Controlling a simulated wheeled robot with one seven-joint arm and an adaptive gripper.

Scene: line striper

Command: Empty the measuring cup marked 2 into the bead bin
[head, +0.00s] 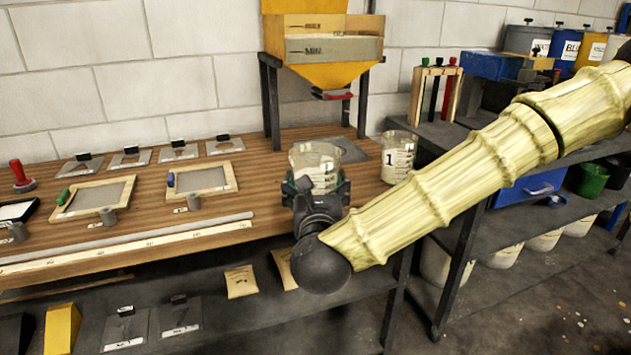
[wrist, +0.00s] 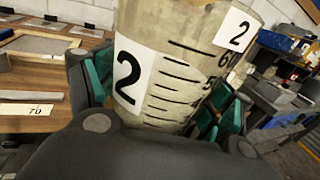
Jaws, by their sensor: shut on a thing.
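The measuring cup marked 2 (wrist: 170,75) fills the middle of the wrist view, with black graduation lines and white number labels. In the head view this cup (head: 316,165) is at the wooden bench, below the yellow hopper. I cannot tell whether the cup's base touches the bench. I cannot make out which container is the bead bin.
A cup marked 1 (head: 398,157) stands to the right on the bench. The yellow hopper (head: 321,60) stands behind. Framed screens (head: 203,179) and a long ruler (head: 130,243) lie to the left. Blue, yellow and grey bins (head: 590,50) stand on the back right shelf.

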